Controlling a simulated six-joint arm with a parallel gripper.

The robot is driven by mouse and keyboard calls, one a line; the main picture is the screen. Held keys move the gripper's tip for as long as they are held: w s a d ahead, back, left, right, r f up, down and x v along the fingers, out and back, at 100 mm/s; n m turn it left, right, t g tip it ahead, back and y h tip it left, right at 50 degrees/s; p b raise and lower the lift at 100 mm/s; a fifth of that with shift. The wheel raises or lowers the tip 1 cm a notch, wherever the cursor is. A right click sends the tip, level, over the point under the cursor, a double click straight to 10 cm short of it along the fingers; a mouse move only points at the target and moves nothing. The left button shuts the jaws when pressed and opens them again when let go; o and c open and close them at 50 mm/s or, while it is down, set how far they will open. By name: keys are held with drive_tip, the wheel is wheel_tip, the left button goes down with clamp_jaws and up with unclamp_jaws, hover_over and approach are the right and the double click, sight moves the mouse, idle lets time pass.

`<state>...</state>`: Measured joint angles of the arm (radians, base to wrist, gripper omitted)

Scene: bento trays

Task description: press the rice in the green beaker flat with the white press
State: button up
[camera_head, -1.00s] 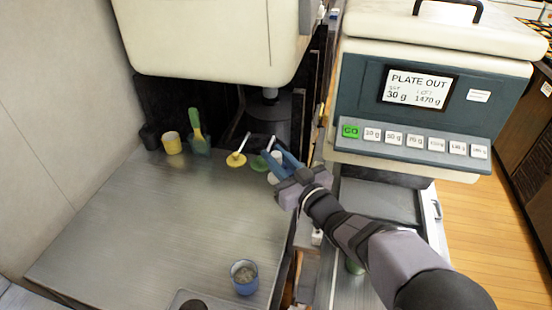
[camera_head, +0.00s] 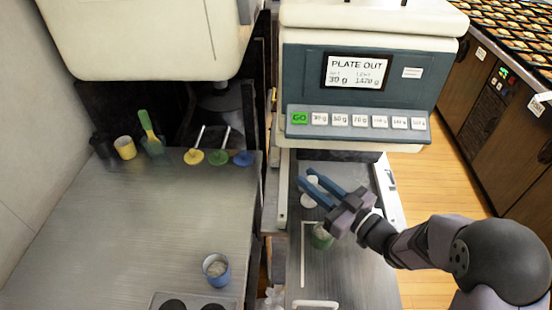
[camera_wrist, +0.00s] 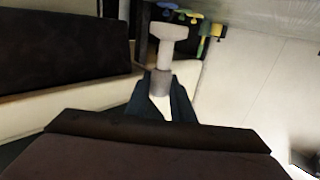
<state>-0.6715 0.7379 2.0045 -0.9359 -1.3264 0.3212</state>
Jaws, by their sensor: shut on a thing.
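My gripper (camera_head: 306,181) is shut on the white press (camera_head: 307,200) and holds it above the tray area under the machine. The wrist view shows the white press (camera_wrist: 171,34) between the fingertips (camera_wrist: 160,82), its wide flat end away from the gripper. The green beaker (camera_head: 321,241) stands on the grey surface just below and slightly right of the press in the head view. Pale rice shows at its top, and my gripper partly hides it. The press is apart from the beaker. The beaker cannot be made out in the wrist view.
Yellow (camera_head: 193,157), green (camera_head: 218,158) and blue (camera_head: 243,158) presses stand at the left bench's back right. A blue beaker (camera_head: 216,273) with rice is near its front, beside a holder (camera_head: 191,303). The dispensing machine (camera_head: 290,75) overhangs behind my gripper. The bench's middle is clear.

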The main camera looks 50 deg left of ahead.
drive_tip(key=d, duration=0.6)
drive_tip(key=shift+d+r+p, duration=0.15)
drive_tip(key=shift+d+p, duration=0.1)
drive_tip(key=shift+p, duration=0.05)
drive_tip(key=shift+w, duration=0.1)
drive_tip(key=shift+f+b, duration=2)
drive_tip(key=shift+f, duration=0.45)
drive_tip(key=shift+f+b, duration=2.1)
drive_tip(key=shift+f, duration=0.65)
idle(1.8)
